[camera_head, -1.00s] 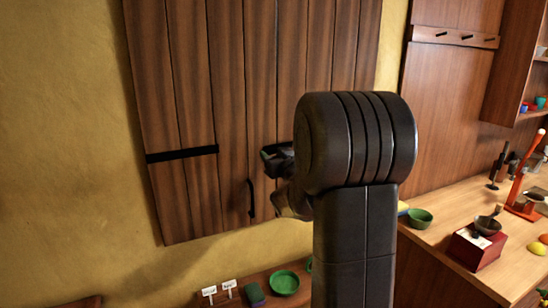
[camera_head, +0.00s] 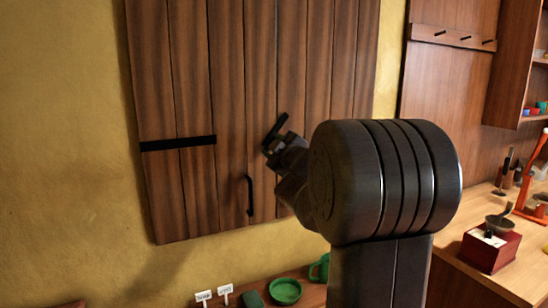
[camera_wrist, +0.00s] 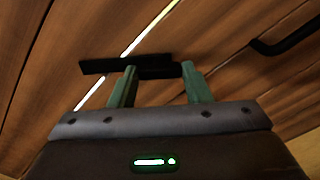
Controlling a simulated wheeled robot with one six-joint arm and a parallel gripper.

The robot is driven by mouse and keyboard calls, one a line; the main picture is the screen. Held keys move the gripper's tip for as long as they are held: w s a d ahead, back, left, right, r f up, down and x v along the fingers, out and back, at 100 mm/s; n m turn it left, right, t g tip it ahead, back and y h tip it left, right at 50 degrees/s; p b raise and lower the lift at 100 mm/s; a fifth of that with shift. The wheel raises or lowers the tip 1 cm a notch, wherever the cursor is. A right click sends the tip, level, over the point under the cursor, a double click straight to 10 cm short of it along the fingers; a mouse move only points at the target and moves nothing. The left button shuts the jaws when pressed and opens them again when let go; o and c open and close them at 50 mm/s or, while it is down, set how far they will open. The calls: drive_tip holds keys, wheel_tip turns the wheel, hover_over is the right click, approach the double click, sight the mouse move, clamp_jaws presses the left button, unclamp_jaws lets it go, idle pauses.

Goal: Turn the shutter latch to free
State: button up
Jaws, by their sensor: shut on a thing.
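The wooden shutter (camera_head: 195,95) of dark upright planks hangs shut on the yellow wall. Its latch is a short black bar (camera_head: 281,124), tilted steeply with its upper end to the right. My gripper (camera_head: 271,148) is at the lower part of the latch, with its wrist rolled. In the wrist view the latch (camera_wrist: 100,66) lies between the two green fingers of my gripper (camera_wrist: 159,72), which are shut on it. One end sticks out to the left past the left finger. The fingers hide part of the bar and its pivot.
A black pull handle (camera_head: 249,195) is on the shutter, lower left of my gripper; it also shows in the wrist view (camera_wrist: 296,36). A black strap (camera_head: 178,143) crosses the left planks. Below are a green bowl (camera_head: 285,291) and small white signs (camera_head: 204,296). A red box (camera_head: 490,248) stands on the right counter.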

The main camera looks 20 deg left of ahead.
drive_tip(key=shift+f+n+b, duration=0.1)
drive_tip(key=shift+n+b, duration=2.1)
drive_tip(key=shift+n, duration=1.9)
drive_tip(key=o, duration=1.4)
drive_tip(key=v, duration=1.3)
drive_tip(key=shift+s+d, duration=0.2)
drive_tip(key=shift+s, duration=0.1)
